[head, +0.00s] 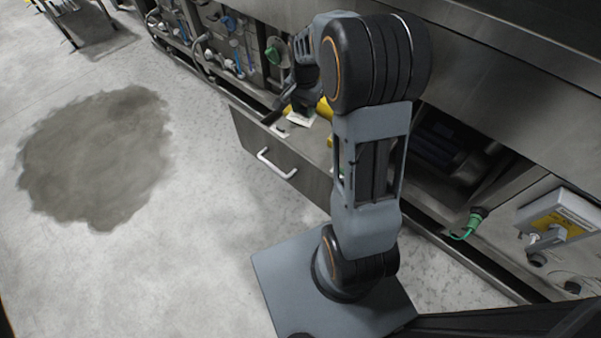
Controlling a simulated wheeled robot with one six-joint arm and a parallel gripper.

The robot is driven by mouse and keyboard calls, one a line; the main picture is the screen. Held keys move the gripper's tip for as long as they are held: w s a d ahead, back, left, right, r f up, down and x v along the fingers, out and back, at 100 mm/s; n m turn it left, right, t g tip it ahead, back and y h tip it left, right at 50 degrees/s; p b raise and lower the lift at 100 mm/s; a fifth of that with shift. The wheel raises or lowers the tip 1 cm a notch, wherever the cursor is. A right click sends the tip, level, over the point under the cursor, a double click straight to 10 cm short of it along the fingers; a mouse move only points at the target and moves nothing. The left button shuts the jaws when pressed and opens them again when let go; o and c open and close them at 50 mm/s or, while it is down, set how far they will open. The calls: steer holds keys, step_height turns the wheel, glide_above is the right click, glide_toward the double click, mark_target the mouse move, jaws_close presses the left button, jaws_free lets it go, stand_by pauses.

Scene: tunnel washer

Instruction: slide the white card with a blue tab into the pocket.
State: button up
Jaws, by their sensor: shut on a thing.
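My gripper (289,112) points down over an open drawer (285,165) in the washer's side, partly hidden by my own arm. It is shut on a small white piece, which I take for the white card (298,118), just under the fingers. The blue tab does not show. A second pale patch lies in the drawer close by, too small to make out. I cannot make out the pocket.
The drawer has a white handle (276,163) and yellow things inside, mostly behind my arm. A control box (556,216) and a green connector (475,219) are at the right. Pipes and valves line the washer. The floor at left is clear, with a dark stain (98,158).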

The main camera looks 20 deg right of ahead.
mark_target(309, 152)
steer(key=b, duration=0.1)
steer(key=d+f+m+b, duration=0.1)
steer(key=shift+s+d+f+m+b, duration=0.1)
steer(key=shift+s+d+m+b, duration=0.05)
steer(key=shift+s+m+b, duration=0.15)
steer(key=shift+s+d+r+m+b, duration=0.15)
steer(key=shift+d+r+m+b, duration=0.2)
steer(key=shift+m+b, duration=0.3)
steer(key=shift+f, duration=0.1)
step_height(309, 152, down, 18)
steer(key=b, duration=0.6)
steer(key=o, duration=0.9)
steer(key=shift+f+b, duration=0.15)
steer(key=shift+b, duration=0.45)
